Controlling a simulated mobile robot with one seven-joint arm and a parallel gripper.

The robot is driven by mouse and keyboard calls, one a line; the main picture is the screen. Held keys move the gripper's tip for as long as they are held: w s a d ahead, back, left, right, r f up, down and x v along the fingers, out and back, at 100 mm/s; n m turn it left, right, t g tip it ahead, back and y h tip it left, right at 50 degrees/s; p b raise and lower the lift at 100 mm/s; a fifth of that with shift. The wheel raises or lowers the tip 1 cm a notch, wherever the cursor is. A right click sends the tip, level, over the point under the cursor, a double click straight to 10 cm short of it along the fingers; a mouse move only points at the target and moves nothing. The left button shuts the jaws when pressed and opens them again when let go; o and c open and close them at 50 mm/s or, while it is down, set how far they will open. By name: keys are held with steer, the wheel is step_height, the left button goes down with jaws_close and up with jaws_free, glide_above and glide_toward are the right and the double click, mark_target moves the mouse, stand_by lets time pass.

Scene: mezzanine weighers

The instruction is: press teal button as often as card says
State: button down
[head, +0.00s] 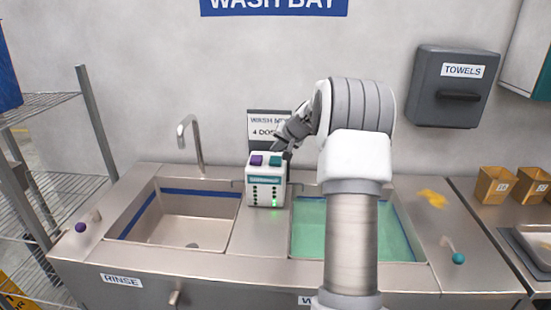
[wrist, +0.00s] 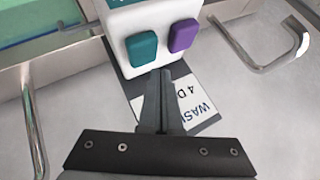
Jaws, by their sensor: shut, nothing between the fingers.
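A white dispenser box (head: 265,185) stands between the two sinks, with a purple button (head: 256,160) and a teal button (head: 276,161) on its top. In the wrist view the teal button (wrist: 141,48) and the purple button (wrist: 184,36) are side by side. A card (head: 268,126) behind the box reads "WASH" and "4 DO...", the rest hidden by my arm; it shows upside down in the wrist view (wrist: 198,100). My gripper (head: 286,148) is shut and empty, its tips close to the teal button; contact cannot be told. A green light shows on the box front.
The rinse sink (head: 150,190) is empty and the other sink (head: 400,245) holds green water. A faucet (head: 196,145) rises behind the rinse sink. A purple-knobbed lever (head: 80,228), a teal-knobbed lever (head: 458,258) and a yellow cloth (head: 433,198) are on the counter.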

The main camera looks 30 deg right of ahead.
mark_target(277, 160)
step_height(277, 160, up, 4)
steer(key=shift+r+p, duration=0.15)
steer(key=shift+p, duration=0.95)
